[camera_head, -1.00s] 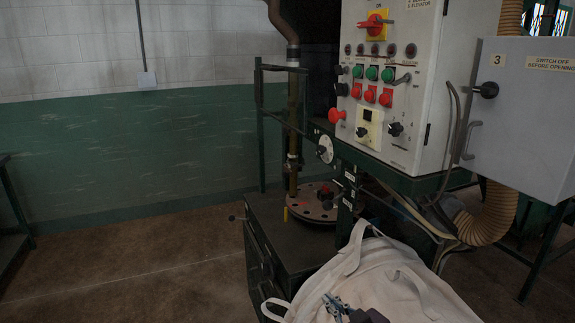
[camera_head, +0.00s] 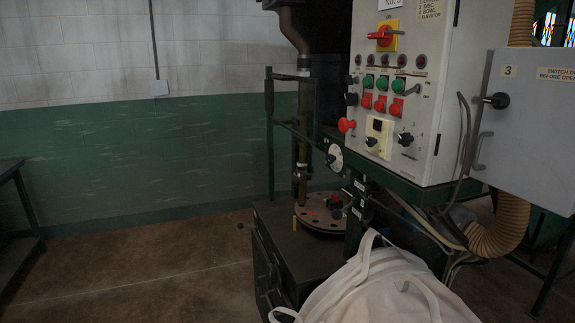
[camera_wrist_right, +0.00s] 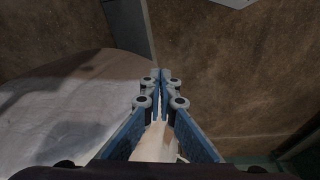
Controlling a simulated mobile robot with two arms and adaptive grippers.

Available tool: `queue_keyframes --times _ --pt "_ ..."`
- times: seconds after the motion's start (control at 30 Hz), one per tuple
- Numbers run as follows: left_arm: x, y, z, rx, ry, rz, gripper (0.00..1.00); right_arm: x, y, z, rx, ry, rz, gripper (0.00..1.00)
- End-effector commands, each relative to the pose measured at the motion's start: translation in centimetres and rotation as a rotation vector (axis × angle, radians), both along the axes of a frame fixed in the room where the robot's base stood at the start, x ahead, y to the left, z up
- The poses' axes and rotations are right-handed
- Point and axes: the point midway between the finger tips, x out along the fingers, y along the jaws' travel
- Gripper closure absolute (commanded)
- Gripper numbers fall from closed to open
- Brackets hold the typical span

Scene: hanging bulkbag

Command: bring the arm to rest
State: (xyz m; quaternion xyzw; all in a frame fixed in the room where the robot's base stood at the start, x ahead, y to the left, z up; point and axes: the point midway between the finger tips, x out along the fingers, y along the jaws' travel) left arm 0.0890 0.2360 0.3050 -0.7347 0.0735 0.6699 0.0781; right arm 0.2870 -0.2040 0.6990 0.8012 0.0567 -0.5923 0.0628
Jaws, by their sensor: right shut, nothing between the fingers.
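The white bulk bag (camera_head: 385,290) is at the bottom of the head view, with a strap loop (camera_head: 366,250) standing up at its top and another at its left edge. My right gripper (camera_wrist_right: 161,76) shows in the right wrist view with its blue fingers together and nothing held between them. A pale surface (camera_wrist_right: 75,100), probably the bag, lies to the left beyond the fingers. A pale strip shows between the finger bases; I cannot tell what it is. Neither gripper shows in the head view now.
A control cabinet (camera_head: 405,85) with buttons and a grey switch box (camera_head: 528,120) stand above and right of the bag. A dark machine with a round flange plate (camera_head: 322,213) is behind it. Brown floor (camera_head: 130,270) at the left is open. A dark bench (camera_head: 12,225) stands at the left edge.

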Motion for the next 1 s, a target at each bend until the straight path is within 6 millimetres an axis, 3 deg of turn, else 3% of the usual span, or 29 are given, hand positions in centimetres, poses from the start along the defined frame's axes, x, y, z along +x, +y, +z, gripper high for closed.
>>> queue_keyframes --times 0.27,0.37,0.57,0.8,1.0 --pt "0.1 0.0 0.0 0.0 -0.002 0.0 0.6 0.7 0.2 -7.0 -0.001 0.03 0.006 1.0" --pt "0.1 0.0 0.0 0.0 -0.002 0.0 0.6 0.6 0.3 -10.5 -0.001 0.047 0.008 1.0" --pt "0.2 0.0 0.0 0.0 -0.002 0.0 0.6 -1.2 0.2 -19.7 -0.005 0.084 0.015 1.0" --pt "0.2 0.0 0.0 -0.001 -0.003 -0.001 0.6 -6.4 -0.6 -29.6 -0.01 0.132 0.025 1.0" --pt "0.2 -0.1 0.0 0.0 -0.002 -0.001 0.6 -12.7 -1.7 -35.7 -0.015 0.171 0.034 1.0"
